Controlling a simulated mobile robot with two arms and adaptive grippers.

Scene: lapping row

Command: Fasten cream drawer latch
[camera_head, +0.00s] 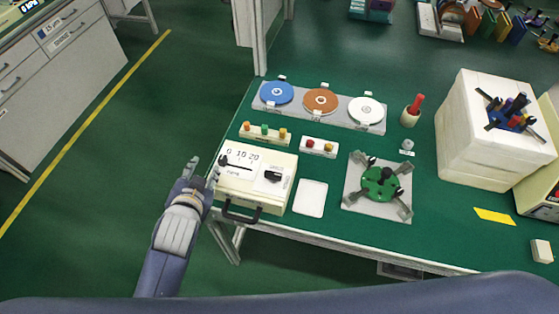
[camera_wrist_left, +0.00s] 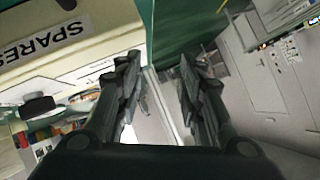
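The cream drawer unit (camera_head: 255,180) stands at the left front corner of the green bench. It has a 0-10-20 scale, a black pointer (camera_head: 223,160), a black knob (camera_head: 272,176) and a dark bail handle (camera_head: 241,212) at its front. I cannot tell which part is its latch. My left gripper (camera_head: 203,167) is open and empty, just left of the unit. In the left wrist view the gripper (camera_wrist_left: 160,72) has its fingers apart, with a cream surface marked SPARES (camera_wrist_left: 45,38) to the left. My right gripper is not in view.
A white card (camera_head: 311,198) and a grey plate with a green disc fixture (camera_head: 380,183) lie to the right. Behind are a button strip (camera_head: 265,133), a two-button box (camera_head: 319,147) and a tray of discs (camera_head: 335,117). A white foam box (camera_head: 480,145) stands right. Floor left is clear.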

